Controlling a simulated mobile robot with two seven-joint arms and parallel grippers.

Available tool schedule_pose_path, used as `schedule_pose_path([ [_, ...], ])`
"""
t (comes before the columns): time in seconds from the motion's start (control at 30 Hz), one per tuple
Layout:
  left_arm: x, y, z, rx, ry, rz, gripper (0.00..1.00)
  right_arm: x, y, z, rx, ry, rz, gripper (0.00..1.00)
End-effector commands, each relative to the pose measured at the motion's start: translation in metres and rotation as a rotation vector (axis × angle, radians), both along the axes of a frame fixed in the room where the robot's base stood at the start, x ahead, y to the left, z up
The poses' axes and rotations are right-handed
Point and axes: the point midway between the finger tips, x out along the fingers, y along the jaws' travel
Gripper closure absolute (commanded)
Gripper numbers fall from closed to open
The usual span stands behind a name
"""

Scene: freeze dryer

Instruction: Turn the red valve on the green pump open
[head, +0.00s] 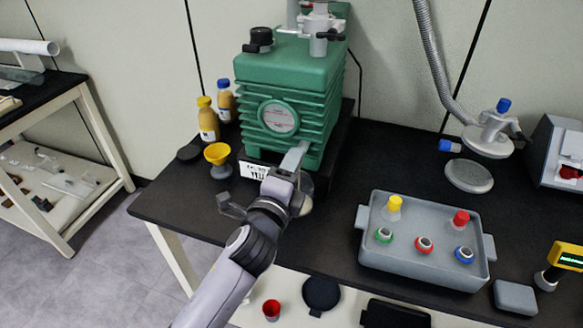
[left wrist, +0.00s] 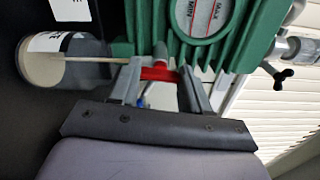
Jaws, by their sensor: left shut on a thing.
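The green pump (head: 290,75) stands at the back of the black table, with its round gauge facing front. In the left wrist view the pump (left wrist: 255,25) fills the top. The red valve (left wrist: 158,74) lies low on the pump's front, between the fingers of my left gripper (left wrist: 160,82), which is shut on it. In the head view my left gripper (head: 293,163) reaches the pump's lower front, and it hides the red valve there. My right gripper is in neither view.
A yellow funnel (head: 218,154) and bottles (head: 208,119) stand left of the pump. A grey tray (head: 424,264) with caps and vials sits to the right. A round container (left wrist: 65,62) is close beside my left gripper. A grey hose (head: 434,65) hangs at right.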

Motion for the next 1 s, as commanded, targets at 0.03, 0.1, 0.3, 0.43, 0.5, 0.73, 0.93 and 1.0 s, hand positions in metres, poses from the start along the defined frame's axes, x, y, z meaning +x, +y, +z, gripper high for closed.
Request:
schedule_pose_path([
  [0.03, -0.0007, -0.0006, -0.0016, -0.007, 0.006, -0.002, 0.84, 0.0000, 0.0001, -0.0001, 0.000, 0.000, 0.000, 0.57],
  [0.1, -0.0008, -0.0007, -0.0016, -0.012, 0.007, -0.002, 0.84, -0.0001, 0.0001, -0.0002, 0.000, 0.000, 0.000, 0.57],
  [0.3, -0.0008, -0.0007, -0.0016, -0.016, 0.009, -0.002, 0.84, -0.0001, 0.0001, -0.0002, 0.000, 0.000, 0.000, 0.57],
  [0.43, -0.0007, -0.0007, -0.0017, -0.016, 0.009, -0.002, 0.84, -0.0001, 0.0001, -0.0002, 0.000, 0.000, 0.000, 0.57],
  [0.5, -0.0008, -0.0008, -0.0016, -0.015, 0.008, -0.002, 0.84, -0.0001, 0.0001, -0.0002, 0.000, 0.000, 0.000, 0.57],
  [0.73, -0.0004, -0.0004, -0.0010, -0.015, 0.007, -0.001, 0.28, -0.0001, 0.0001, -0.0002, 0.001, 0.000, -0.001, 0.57],
  [0.93, -0.0021, 0.0005, -0.0008, -0.015, 0.006, -0.001, 0.28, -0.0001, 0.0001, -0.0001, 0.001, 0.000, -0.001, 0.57],
  [1.0, -0.0061, 0.0020, -0.0009, -0.015, 0.006, -0.001, 0.28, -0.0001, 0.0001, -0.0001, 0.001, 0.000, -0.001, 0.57],
])
